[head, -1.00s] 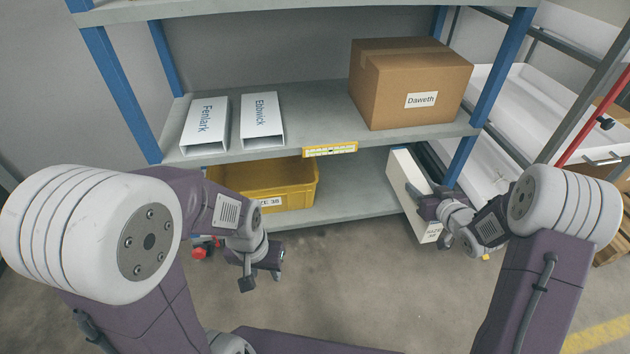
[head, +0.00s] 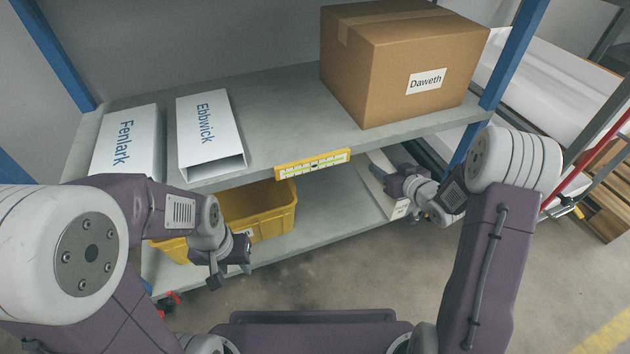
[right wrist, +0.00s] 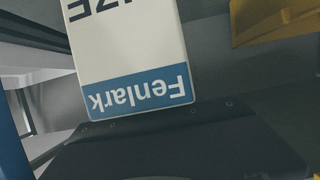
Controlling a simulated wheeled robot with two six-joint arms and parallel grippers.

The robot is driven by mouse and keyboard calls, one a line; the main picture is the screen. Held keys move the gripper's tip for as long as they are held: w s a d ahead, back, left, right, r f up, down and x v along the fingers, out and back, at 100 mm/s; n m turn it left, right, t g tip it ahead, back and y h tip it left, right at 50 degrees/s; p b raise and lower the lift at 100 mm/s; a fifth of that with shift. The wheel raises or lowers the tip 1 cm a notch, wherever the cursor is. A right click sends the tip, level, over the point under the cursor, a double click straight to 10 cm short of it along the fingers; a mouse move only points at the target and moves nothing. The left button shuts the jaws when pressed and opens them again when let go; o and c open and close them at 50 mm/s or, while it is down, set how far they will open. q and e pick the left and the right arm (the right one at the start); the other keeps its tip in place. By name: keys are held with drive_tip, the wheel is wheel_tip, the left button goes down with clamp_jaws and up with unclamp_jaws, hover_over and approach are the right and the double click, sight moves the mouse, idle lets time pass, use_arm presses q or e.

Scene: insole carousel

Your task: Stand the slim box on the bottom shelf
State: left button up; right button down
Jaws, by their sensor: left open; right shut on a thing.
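The slim box (head: 376,192) is pale, with a small label on its near end. It is at the right end of the bottom shelf (head: 325,232), partly under the shelf above. My right gripper (head: 390,184) is shut on it from the right side. In the right wrist view the box (right wrist: 128,45) fills the upper middle, with a blue band reading "Fenlark" upside down. My left gripper (head: 232,274) is open and empty, in front of the yellow bin.
A yellow bin (head: 270,212) occupies the bottom shelf's left part; bare shelf lies between it and the box. Above, the middle shelf (head: 275,95) holds two white boxes, Fenlark (head: 124,140) and Ebbwick (head: 207,125), and the Daweth carton (head: 385,75). A blue post (head: 512,55) stands right.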

drive_tip(key=p+x, duration=0.3)
drive_tip(key=d+p+x, duration=0.1)
drive_tip(key=p+x, duration=0.3)
drive_tip(key=d+f+p+x, duration=0.1)
drive_tip(key=p+x, duration=0.2)
drive_tip(key=p, duration=0.1)
drive_tip(key=shift+w+a+f, duration=0.1)
drive_tip(key=shift+w+f, duration=0.05)
drive_tip(key=shift+w, duration=0.15)
drive_tip(key=w+f+b, duration=0.1)
drive_tip(key=f+b, duration=0.1)
drive_tip(key=shift+w+a+b, duration=0.1)
drive_tip(key=shift+w+b, duration=0.1)
drive_tip(key=shift+b, duration=0.15)
drive_tip(key=f+b, duration=0.2)
drive_tip(key=w+f+b, duration=0.1)
drive_tip(key=f+b, duration=0.1)
drive_tip(key=shift+f, duration=0.2)
drive_tip(key=c, duration=0.7)
unclamp_jaws()
drive_tip(key=shift+r, duration=0.1)
